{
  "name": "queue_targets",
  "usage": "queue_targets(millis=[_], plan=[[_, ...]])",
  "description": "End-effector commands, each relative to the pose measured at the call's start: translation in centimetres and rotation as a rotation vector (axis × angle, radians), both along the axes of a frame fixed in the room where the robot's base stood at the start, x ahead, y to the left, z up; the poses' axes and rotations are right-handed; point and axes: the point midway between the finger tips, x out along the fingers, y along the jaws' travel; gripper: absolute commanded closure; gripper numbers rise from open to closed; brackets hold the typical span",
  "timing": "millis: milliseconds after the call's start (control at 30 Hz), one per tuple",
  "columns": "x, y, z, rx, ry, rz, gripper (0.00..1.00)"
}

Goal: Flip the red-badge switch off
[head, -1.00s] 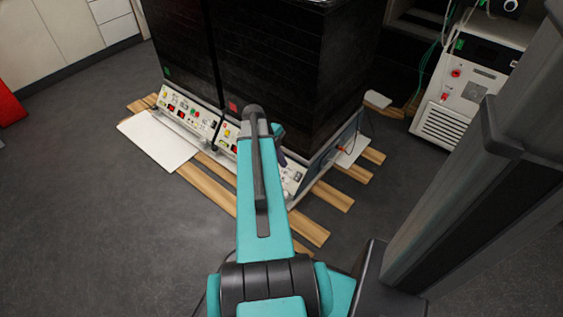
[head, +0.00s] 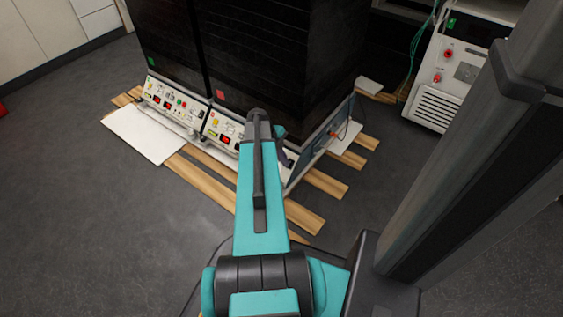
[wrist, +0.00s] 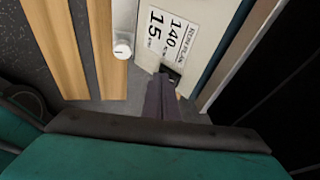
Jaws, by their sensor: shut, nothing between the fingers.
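The red badge (head: 221,95) is on the lower front of the right black cabinet, above a pale control panel (head: 222,128). My arm covers the right part of that panel in the head view. In the wrist view, a small black switch (wrist: 172,75) sits at the end of the panel, beside a label reading 15 and 140. My gripper (wrist: 160,82) is shut and empty, its dark fingertips right at the switch. I cannot tell whether they touch it or which way the switch is set. In the head view the gripper is mostly hidden behind my arm.
A green-badge cabinet (head: 151,61) with its own panel (head: 174,104) stands to the left. A white knob (wrist: 122,48) lies left of the label. Wooden slats (head: 205,185) and a white board (head: 145,134) lie at the floor. A white machine (head: 440,85) stands right.

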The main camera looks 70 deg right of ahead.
Motion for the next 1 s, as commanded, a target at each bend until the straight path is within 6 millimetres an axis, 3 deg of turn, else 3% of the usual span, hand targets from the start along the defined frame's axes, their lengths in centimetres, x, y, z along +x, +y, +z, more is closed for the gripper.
queue_targets(millis=[1000], plan=[[-0.07, -0.24, -0.30, -0.001, 0.000, 0.000, 1.00]])
